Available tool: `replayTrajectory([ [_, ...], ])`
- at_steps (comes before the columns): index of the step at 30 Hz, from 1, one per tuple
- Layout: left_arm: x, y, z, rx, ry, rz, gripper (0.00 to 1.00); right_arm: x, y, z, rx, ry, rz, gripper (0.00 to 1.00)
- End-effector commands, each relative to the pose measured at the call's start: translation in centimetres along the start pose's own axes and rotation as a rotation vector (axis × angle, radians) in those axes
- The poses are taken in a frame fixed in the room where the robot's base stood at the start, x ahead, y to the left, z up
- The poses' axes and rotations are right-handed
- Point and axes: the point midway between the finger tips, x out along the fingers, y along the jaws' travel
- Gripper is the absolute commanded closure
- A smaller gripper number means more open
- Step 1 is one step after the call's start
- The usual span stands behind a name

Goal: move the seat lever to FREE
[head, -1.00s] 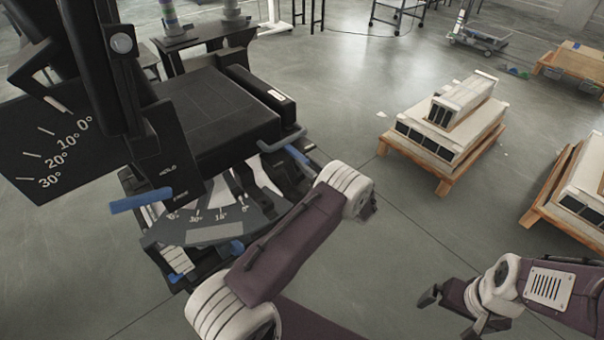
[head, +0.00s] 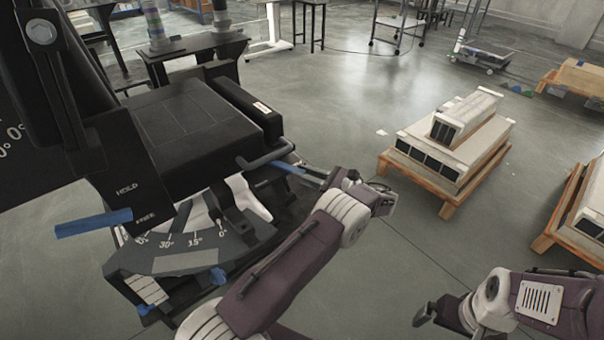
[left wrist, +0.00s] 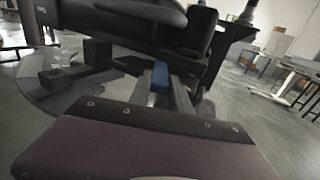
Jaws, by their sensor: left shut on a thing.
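A black seat-like machine (head: 190,120) stands at the left of the head view. A blue-gripped lever (head: 262,172) sticks out from its front right side. My left gripper (head: 312,175) is at this lever, shut on it. The left wrist view shows the blue grip (left wrist: 160,76) between the fingers. A plate (head: 128,192) marked HOLD and FREE has another blue handle (head: 92,223) beside the FREE mark. My right gripper (head: 432,314) is low at the right, away from the machine; its jaw opening is unclear.
An angle scale (head: 190,245) lies below the seat, with a blue knob (head: 218,275) near it. A wooden pallet (head: 448,190) with pale boxes stands at right, another pallet (head: 545,240) at the right edge. Grey floor between is clear.

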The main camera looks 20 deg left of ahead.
Motion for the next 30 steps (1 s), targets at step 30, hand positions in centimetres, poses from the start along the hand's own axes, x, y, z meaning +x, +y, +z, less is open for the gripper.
replayTrajectory([
  [30,-7.0,-0.1,-0.1,-0.006,0.000,-0.005,0.67,-0.4,0.0,0.0,0.000,0.000,0.000,0.00],
])
